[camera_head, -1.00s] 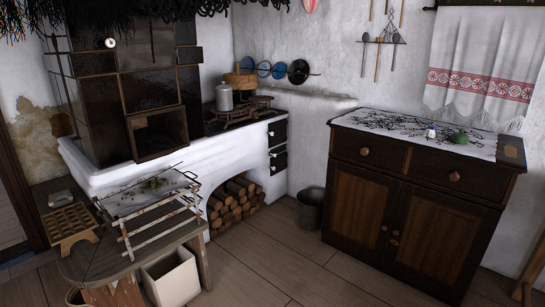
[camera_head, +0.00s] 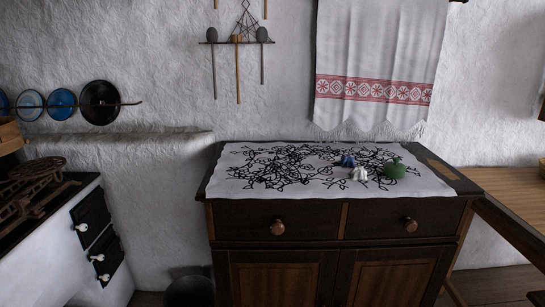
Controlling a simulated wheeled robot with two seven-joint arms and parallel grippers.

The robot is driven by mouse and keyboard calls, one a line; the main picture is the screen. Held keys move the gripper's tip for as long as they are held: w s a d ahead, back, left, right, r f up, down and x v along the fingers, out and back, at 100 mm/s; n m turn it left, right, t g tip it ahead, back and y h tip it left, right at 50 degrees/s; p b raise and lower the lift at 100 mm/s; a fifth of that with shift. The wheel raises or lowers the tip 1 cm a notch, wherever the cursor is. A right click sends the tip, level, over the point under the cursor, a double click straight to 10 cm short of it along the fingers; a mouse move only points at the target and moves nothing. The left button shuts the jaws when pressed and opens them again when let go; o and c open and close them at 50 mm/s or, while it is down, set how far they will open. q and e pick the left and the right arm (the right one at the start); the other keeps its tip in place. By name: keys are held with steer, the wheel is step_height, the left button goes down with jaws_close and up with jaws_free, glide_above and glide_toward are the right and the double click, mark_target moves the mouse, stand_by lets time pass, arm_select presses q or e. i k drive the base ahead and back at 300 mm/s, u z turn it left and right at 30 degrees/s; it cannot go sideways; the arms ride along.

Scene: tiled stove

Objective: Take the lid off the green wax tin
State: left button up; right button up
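A small round green object (camera_head: 395,170) with a little raised top stands on the white patterned cloth, near the right end of the dark wooden cabinet. It may be the green wax tin, but it is too small to tell its lid from its body. Neither of my grippers shows in the head view.
A small blue object (camera_head: 348,160) and a white one (camera_head: 359,174) sit just left of the green object on the cloth (camera_head: 240,185). The cabinet (camera_head: 310,220) stands against the wall. A wooden table or bench (camera_head: 515,200) is at right, the stove (camera_head: 50,240) at left.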

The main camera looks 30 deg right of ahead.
mark_target(394, 166)
steer(key=z, duration=1.25)
steer(key=i, duration=1.15)
steer(key=z, duration=1.1)
